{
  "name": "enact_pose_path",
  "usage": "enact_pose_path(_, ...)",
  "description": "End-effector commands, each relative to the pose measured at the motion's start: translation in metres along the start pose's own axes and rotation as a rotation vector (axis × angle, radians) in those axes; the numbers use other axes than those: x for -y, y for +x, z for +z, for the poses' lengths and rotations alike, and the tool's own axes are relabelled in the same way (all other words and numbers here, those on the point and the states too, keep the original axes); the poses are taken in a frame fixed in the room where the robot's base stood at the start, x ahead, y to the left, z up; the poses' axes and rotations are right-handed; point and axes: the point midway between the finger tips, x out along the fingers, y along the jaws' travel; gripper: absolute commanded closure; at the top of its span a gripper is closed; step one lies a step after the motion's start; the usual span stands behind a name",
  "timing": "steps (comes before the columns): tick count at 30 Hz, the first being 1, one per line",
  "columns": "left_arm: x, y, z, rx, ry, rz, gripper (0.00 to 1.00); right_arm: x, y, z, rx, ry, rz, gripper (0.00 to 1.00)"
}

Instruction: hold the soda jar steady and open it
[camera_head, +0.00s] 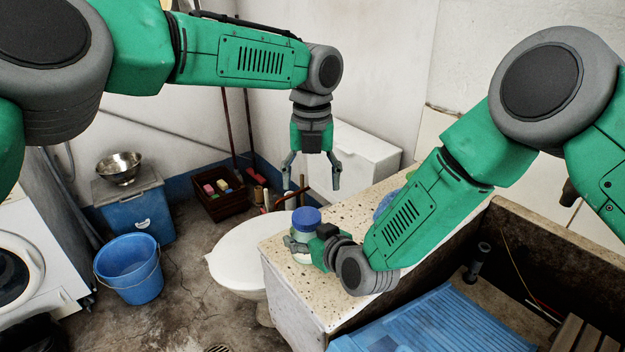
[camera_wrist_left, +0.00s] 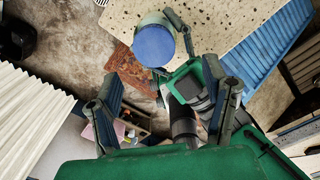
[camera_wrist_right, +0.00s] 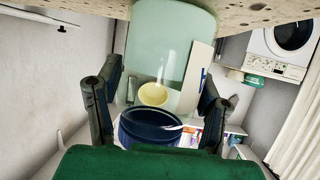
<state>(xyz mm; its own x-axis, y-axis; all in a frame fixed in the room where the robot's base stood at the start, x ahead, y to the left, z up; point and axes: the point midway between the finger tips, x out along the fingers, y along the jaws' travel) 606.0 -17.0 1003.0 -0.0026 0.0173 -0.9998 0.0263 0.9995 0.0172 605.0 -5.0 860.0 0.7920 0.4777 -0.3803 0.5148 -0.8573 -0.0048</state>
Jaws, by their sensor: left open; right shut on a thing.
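The soda jar has a round blue lid (camera_head: 306,219) and a pale body (camera_head: 302,257) that is mostly hidden. It stands upright near the front left corner of the speckled countertop (camera_head: 345,222). My right gripper (camera_head: 299,244) is shut on the jar's body from the right, below the lid. My left gripper (camera_head: 312,175) hangs open, pointing down, above the lid and apart from it. The left wrist view shows the lid (camera_wrist_left: 154,45) beyond my left gripper's open fingers (camera_wrist_left: 166,105), with my right gripper's fingers around the jar. In the right wrist view, my right gripper's fingers (camera_wrist_right: 155,105) stand well apart.
A stone trough with a blue washboard (camera_head: 430,322) lies right of the counter. A white toilet (camera_head: 240,252) is left of it. A blue bucket (camera_head: 128,272), a washing machine (camera_head: 35,265) and a dark crate (camera_head: 222,205) stand on the floor. The air around the lid is clear.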

Motion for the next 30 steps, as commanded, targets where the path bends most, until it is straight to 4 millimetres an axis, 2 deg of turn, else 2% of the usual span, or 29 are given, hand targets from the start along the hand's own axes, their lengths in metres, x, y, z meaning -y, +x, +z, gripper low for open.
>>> enact_pose_path(3, -0.002, 0.000, 0.000, -0.001, 0.092, -0.002, 0.32, 0.002, 0.001, 0.001, 0.003, -0.001, 0.000, 1.00)
enact_pose_path(8, -0.002, 0.010, 0.000, -0.003, 0.134, -0.001, 0.32, 0.002, 0.001, 0.001, 0.003, -0.001, -0.001, 1.00)
enact_pose_path(21, 0.002, 0.071, 0.000, -0.002, 0.132, 0.002, 0.32, -0.001, -0.001, 0.002, 0.002, 0.002, -0.001, 1.00)
enact_pose_path(30, 0.000, 0.081, 0.000, 0.001, 0.132, 0.000, 0.32, 0.001, 0.000, 0.001, 0.003, 0.000, 0.000, 1.00)
